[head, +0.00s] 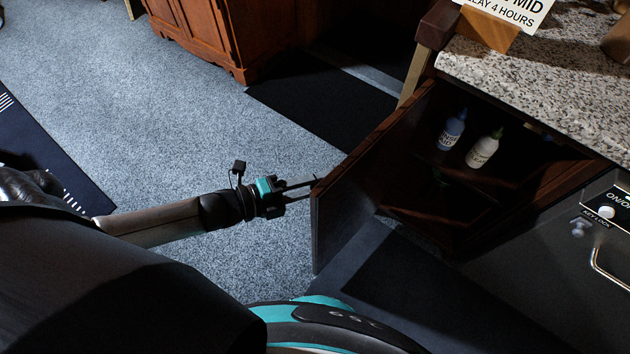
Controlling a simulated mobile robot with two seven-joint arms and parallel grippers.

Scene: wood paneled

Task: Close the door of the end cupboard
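The end cupboard (590,178) stands under a speckled stone counter at the right. Its dark wooden door (352,202) stands wide open and juts out toward the left, so the inside shows. Inside, a blue bottle (452,130) and a white bottle (484,150) stand on a shelf. My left gripper (314,188) comes in from the left, with its two fingers apart and no object seen between them. Its fingertips are at the free edge of the door; I cannot tell whether they touch it. My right gripper is out of view.
The counter top (540,85) carries a sign (510,12) on a wooden stand. A grey appliance (560,265) with a handle and key lock stands right of the cupboard. A wooden cabinet (205,35) stands at the back. Open blue-grey carpet (190,130) lies left of the door.

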